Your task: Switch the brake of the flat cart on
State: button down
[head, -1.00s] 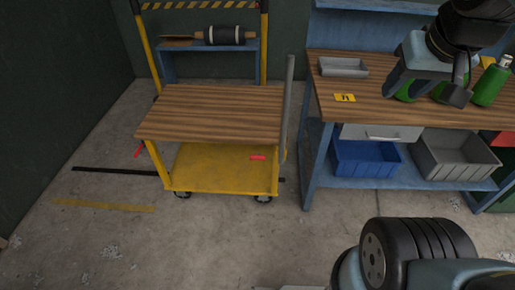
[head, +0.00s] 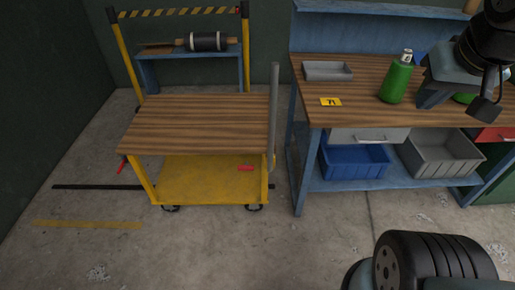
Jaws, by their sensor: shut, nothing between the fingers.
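The flat cart stands at left centre in the head view, with a wooden upper deck (head: 195,122) and a yellow lower deck (head: 200,182) on small dark wheels. A red lever-like piece (head: 122,166) sticks out at its left side. Another red piece (head: 246,168) shows at the right of the lower deck. I cannot tell which is the brake or how it is set. My gripper (head: 484,107) is at the upper right, in front of the workbench, shut and empty. It is well to the right of the cart and touches no part of it.
The workbench (head: 385,120) holds a grey tray (head: 328,71), a yellow card (head: 331,102) and a green bottle (head: 396,80). Below are a blue bin (head: 355,163) and a grey bin (head: 440,158). A grey post (head: 273,115) stands at the cart's right. Floor in front is clear.

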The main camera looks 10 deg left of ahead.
aim_at(246, 167)
jog(key=u, duration=0.05)
jog(key=k, duration=1.15)
jog(key=u, duration=0.35)
jog(key=i, duration=1.5)
jog(key=z, duration=0.05)
